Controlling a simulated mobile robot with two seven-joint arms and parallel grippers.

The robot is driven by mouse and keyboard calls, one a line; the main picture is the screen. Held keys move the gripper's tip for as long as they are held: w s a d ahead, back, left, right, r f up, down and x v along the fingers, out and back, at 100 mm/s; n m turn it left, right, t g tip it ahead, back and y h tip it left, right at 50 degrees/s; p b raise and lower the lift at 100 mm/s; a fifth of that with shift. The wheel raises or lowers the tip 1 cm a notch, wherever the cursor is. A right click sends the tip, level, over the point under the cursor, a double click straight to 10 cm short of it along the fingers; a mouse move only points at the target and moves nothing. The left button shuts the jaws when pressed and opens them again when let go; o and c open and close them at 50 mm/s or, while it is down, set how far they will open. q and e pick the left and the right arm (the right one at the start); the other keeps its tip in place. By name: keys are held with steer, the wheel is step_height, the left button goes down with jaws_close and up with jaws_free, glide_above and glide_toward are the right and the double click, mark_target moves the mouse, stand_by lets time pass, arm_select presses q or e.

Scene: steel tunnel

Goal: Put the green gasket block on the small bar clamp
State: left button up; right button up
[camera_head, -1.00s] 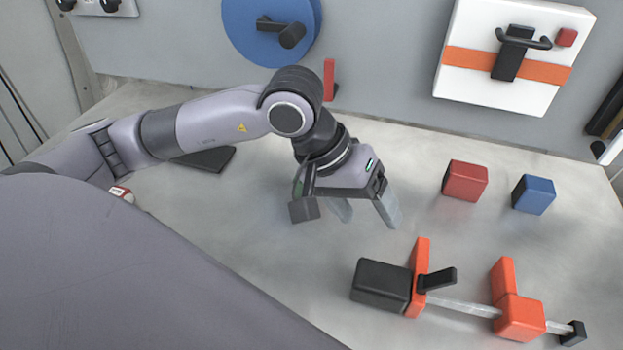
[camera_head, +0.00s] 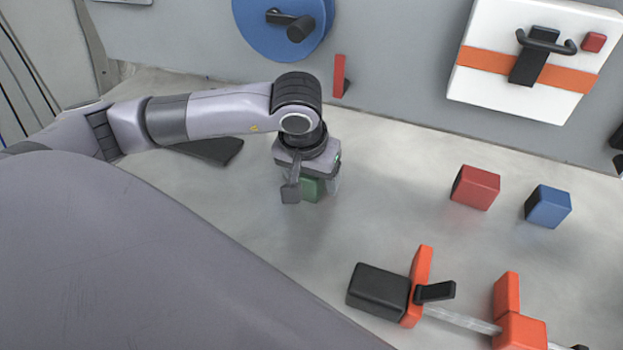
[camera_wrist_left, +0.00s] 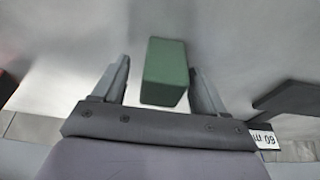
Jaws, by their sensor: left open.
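The green gasket block (camera_head: 311,189) sits on the grey table under my left gripper and is partly hidden by it in the head view. In the left wrist view the green block (camera_wrist_left: 165,72) stands between the two fingers of my left gripper (camera_wrist_left: 162,88), with a gap on each side. My left gripper (camera_head: 310,190) is open and points down. The small bar clamp (camera_head: 460,318) lies at the lower right, with a black handle, orange jaws and a steel bar. Its right end is cut off by the frame edge. My right gripper is not in view.
A red block (camera_head: 475,187) and a blue block (camera_head: 548,206) stand right of the gripper, behind the clamp. A dark flat plate (camera_head: 210,150) lies behind my left arm. The wall carries a blue disc (camera_head: 284,28) and a white panel (camera_head: 490,90). The table's middle is clear.

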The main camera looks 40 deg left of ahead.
arm_select(q)
steer(key=shift+w+f, duration=0.1)
steer(key=shift+f, duration=0.35)
steer(key=shift+c, duration=0.3)
steer(key=shift+r, duration=0.15)
steer(key=c, duration=1.1)
